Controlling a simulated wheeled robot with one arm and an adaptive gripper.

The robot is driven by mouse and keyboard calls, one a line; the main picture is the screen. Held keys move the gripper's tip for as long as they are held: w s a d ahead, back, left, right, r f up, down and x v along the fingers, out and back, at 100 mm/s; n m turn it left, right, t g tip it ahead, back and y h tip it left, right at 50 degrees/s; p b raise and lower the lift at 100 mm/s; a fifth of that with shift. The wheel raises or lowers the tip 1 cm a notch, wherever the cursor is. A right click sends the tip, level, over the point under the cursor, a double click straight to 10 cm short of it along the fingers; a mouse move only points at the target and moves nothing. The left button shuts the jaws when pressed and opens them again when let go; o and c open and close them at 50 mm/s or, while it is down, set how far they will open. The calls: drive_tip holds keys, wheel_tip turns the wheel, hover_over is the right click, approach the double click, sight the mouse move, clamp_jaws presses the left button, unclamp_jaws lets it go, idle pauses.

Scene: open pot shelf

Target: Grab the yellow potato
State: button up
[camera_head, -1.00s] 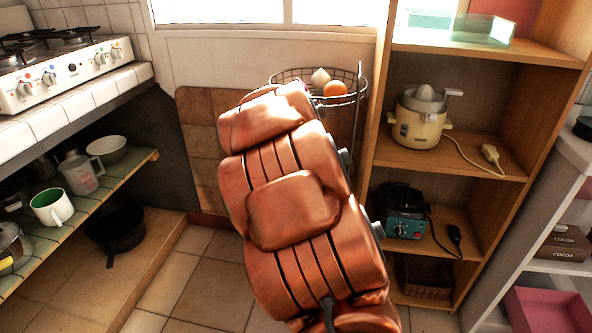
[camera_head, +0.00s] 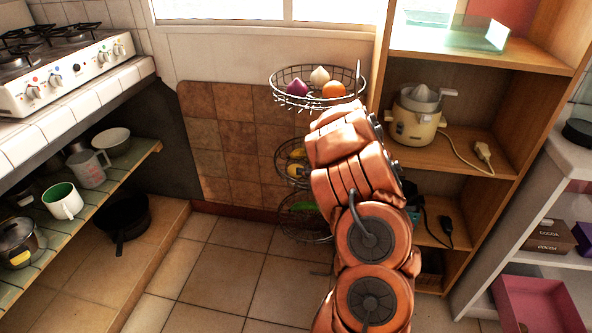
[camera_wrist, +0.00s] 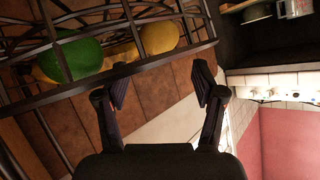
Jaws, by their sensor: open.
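A rounded yellow thing, which looks like the yellow potato (camera_wrist: 159,37), lies in a wire basket (camera_wrist: 125,70) at the top of the wrist view. A green rounded item (camera_wrist: 75,58) lies to its left, with another yellow shape (camera_wrist: 120,52) partly hidden between them. My gripper (camera_wrist: 160,86) is open and empty, its fingers apart below the basket wires in the picture. In the head view, yellow items (camera_head: 298,154) show in the middle tier of the wire stand, partly behind my arm. My gripper is hidden there by the arm.
The stand's top basket (camera_head: 290,106) holds a purple onion (camera_head: 297,88), a white bulb (camera_head: 319,76) and an orange (camera_head: 333,90). A wooden shelf (camera_head: 478,160) with a juicer (camera_head: 415,117) stands close on the right.

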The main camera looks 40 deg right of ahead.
drive_tip(key=x, duration=0.3)
drive_tip(key=b+x, duration=0.1)
drive_tip(key=x, duration=0.2)
drive_tip(key=shift+s+f, duration=0.1)
drive_tip(key=shift+f, duration=0.15)
drive_tip(key=shift+w+f, duration=0.15)
drive_tip(key=shift+w, duration=0.4)
drive_tip(key=c, duration=0.9)
